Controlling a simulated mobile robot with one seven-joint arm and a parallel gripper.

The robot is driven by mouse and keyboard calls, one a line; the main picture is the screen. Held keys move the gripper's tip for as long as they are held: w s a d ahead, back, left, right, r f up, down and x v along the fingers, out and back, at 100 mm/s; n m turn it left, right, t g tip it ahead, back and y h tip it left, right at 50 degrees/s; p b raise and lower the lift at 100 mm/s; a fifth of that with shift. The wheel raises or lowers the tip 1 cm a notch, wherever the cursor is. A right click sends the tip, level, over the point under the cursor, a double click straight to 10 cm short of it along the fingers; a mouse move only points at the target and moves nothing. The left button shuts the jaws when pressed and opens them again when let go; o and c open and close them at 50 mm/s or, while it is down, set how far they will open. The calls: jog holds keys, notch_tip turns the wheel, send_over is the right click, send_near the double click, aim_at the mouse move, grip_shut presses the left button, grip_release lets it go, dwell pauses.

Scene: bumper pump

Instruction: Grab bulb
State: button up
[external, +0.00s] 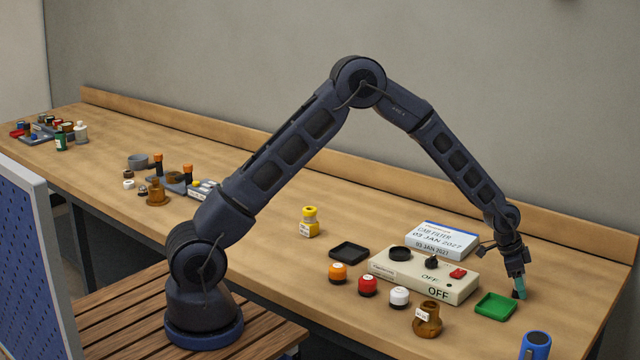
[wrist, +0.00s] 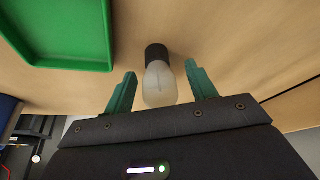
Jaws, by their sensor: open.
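A bulb with frosted glass (wrist: 159,84) and a dark base (wrist: 156,53) lies between the fingers of my gripper (wrist: 160,70) in the wrist view. The glass end points towards my palm and the base points away. The two teal fingers stand apart on either side, with a visible gap to the glass on each side. In the external view my gripper (external: 521,290) is low over the right part of the table, just right of the green tray. The bulb is mostly hidden there.
The green tray (external: 495,306) is close by; its rim also shows in the wrist view (wrist: 70,66). Left of it are a beige control box (external: 458,288), an amber bottle (external: 427,322) and several small capped jars. A blue cylinder (external: 535,346) stands in front.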

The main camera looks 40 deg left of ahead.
jog(key=c, duration=1.1)
jog(key=shift+o, duration=0.2)
